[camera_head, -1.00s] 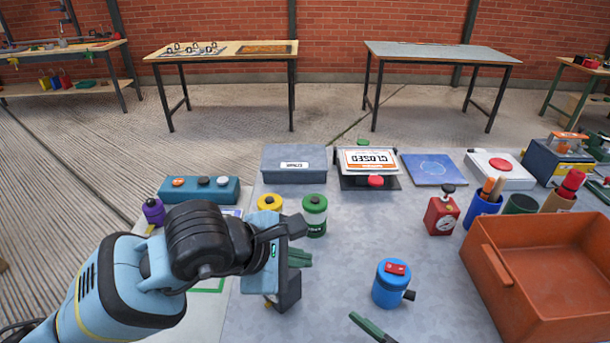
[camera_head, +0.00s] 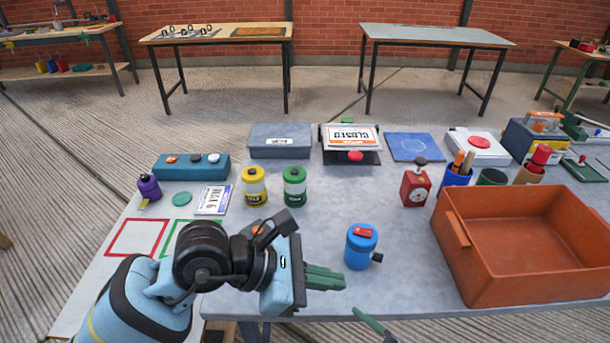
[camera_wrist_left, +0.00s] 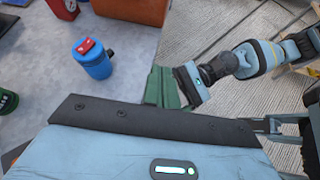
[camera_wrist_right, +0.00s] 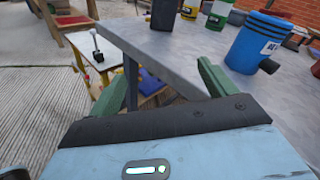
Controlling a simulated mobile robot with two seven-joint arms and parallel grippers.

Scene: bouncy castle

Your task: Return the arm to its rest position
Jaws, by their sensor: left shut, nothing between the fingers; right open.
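My left arm (camera_head: 140,300) comes in from the lower left of the head view, bent over the table's front edge. Its left gripper (camera_head: 335,280) is shut and empty, its green fingers pointing right, just in front of the blue canister (camera_head: 361,247). The closed fingers also show in the left wrist view (camera_wrist_left: 164,86). My right gripper shows in the head view only as a green finger at the bottom edge. In the right wrist view the right gripper (camera_wrist_right: 163,88) is open and empty by the table edge, with the blue canister (camera_wrist_right: 256,44) to its right.
An orange bin (camera_head: 515,272) fills the table's right front. Yellow (camera_head: 254,187) and green (camera_head: 294,188) canisters, a red timer (camera_head: 415,187) and a sign stand (camera_head: 350,145) stand farther back. Red and green outlined squares lie left. The table's middle is clear.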

